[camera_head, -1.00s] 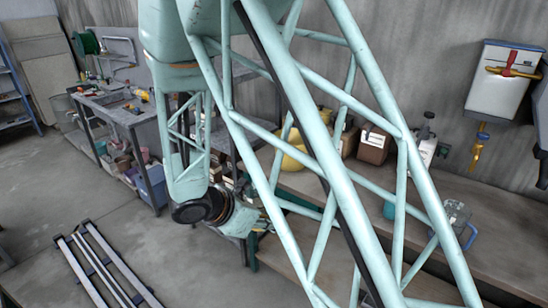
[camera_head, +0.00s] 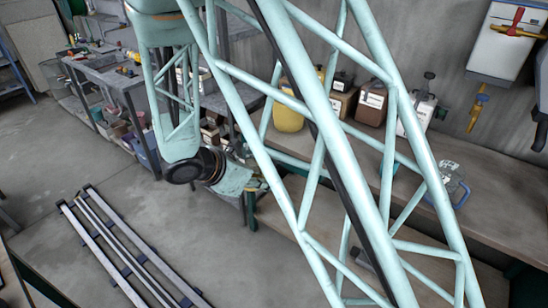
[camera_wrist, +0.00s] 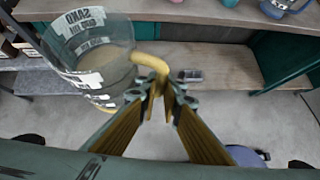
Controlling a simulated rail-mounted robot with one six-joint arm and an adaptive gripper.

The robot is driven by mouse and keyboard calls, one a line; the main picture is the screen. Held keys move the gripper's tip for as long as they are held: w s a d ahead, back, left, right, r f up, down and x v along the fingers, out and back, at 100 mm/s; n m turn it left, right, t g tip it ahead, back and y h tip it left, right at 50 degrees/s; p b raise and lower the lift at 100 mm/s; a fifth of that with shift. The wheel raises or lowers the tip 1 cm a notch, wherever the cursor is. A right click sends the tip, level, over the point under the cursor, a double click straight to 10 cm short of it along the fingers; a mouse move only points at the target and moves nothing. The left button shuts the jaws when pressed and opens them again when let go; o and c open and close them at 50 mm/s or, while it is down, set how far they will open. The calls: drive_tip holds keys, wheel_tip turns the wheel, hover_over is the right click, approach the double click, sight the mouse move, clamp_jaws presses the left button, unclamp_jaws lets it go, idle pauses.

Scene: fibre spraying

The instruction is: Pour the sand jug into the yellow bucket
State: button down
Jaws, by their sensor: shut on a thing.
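The sand jug (camera_wrist: 92,62) is a clear jug with a label and pale sand in it, at the upper left of the wrist view. My gripper (camera_wrist: 160,90) is shut on its yellow handle (camera_wrist: 152,62), and the jug hangs to the left of the fingers. How far the jug tilts I cannot tell. In the head view my gripper (camera_head: 256,184) is small, at the end of the arm in front of the bench, and the jug cannot be made out. A yellow container (camera_head: 287,118), possibly the yellow bucket, stands on the bench, partly behind my arm's lattice.
The bench (camera_head: 497,222) holds brown containers (camera_head: 372,104), a white bottle (camera_head: 417,112) and a clear jug with a blue handle (camera_head: 452,186). Metal rails (camera_head: 120,245) lie at the lower left. A cluttered worktable (camera_head: 108,75) stands at the back left.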

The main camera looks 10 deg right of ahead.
drive_tip(key=w+a+r+n+t+y+p, duration=0.1)
drive_tip(key=a+p, duration=0.4)
drive_tip(key=a, duration=1)
drive_tip(key=w+a+r+n+t+y+p, duration=0.1)
drive_tip(key=w+a+n+p, duration=0.3)
drive_tip(key=a, duration=1.1)
drive_tip(key=w+a+r+n+t+y+p, duration=0.1)
drive_tip(key=w+a+p, duration=0.4)
drive_tip(key=a, duration=1.1)
drive_tip(key=shift+w+r+n+y+p, duration=0.4)
drive_tip(key=shift+r+n+y+p, duration=0.4)
drive_tip(key=shift+p, duration=0.55)
drive_tip(key=shift+f, duration=0.1)
